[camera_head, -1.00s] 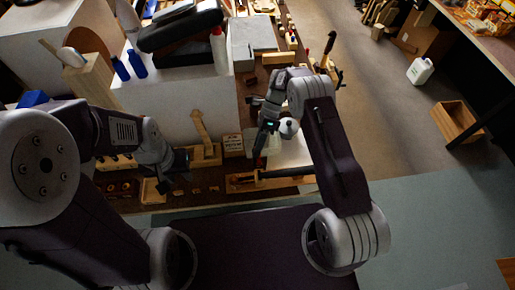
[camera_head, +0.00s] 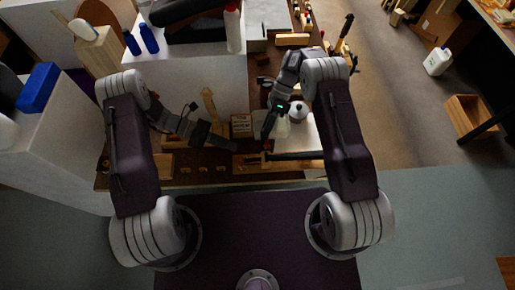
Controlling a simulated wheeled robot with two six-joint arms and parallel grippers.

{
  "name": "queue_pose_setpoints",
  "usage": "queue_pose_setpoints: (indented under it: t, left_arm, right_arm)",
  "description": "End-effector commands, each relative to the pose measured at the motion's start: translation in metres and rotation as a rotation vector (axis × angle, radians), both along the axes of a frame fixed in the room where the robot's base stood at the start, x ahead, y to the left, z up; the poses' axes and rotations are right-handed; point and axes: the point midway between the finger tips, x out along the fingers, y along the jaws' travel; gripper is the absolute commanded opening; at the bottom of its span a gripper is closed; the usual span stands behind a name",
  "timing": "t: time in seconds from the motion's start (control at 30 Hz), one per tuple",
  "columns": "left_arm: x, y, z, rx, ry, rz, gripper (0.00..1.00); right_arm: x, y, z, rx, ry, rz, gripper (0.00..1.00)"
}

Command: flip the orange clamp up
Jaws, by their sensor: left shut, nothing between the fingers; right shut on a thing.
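My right gripper (camera_head: 267,138) points down at the front of the bench, beside the white sheet. It is shut on a small orange-red part at its fingertips, which looks like the orange clamp (camera_head: 267,146); the fingers hide most of it. The clamp sits by a light wooden block (camera_head: 246,162) near the bench's front edge, and I cannot make out its tilt. My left gripper (camera_head: 232,147) is shut and empty, reaching in from the left above the bench, a little left of the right gripper.
A dark bar (camera_head: 297,155) lies right of the clamp along the front edge. A wooden stand (camera_head: 210,105), a small labelled box (camera_head: 241,125) and a round silver-topped jar (camera_head: 298,109) stand close behind. A white cabinet (camera_head: 180,85) fills the back left.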

Motion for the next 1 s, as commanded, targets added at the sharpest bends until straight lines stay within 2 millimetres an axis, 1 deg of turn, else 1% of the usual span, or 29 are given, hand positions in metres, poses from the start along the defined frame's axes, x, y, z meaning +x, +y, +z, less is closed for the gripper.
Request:
queue_pose_setpoints:
  t: [0.03,0.13,0.37,0.47,0.7,0.8,0.9,1.0]
  left_arm:
    - [0.004,-0.002,-0.005,-0.033,0.044,0.044,0.0]
    - [0.011,-0.004,-0.009,-0.078,0.101,0.102,0.0]
    - [0.013,-0.007,-0.01,-0.097,0.122,0.122,0.0]
    - [0.01,-0.019,-0.014,-0.096,0.124,0.12,0.0]
    - [0.0,-0.064,-0.027,-0.094,0.122,0.117,0.0]
    - [-0.004,-0.08,-0.031,-0.093,0.121,0.116,0.0]
    - [-0.006,-0.091,-0.034,-0.094,0.121,0.117,0.0]
    - [-0.007,-0.097,-0.036,-0.094,0.119,0.118,0.0]
  right_arm:
    - [0.002,0.001,0.002,0.002,-0.009,-0.002,0.0]
    - [0.002,0.001,0.002,0.002,-0.009,-0.002,0.0]
    - [0.002,0.001,0.001,0.002,-0.009,-0.002,0.0]
    - [0.002,0.001,0.002,0.002,-0.009,-0.002,0.0]
    - [0.002,0.001,0.002,0.002,-0.009,-0.002,0.0]
    - [0.002,0.001,0.002,0.003,-0.009,-0.001,0.0]
    - [0.002,0.001,0.002,0.003,-0.009,-0.001,0.0]
    - [0.002,0.001,0.002,0.003,-0.009,-0.001,0.0]
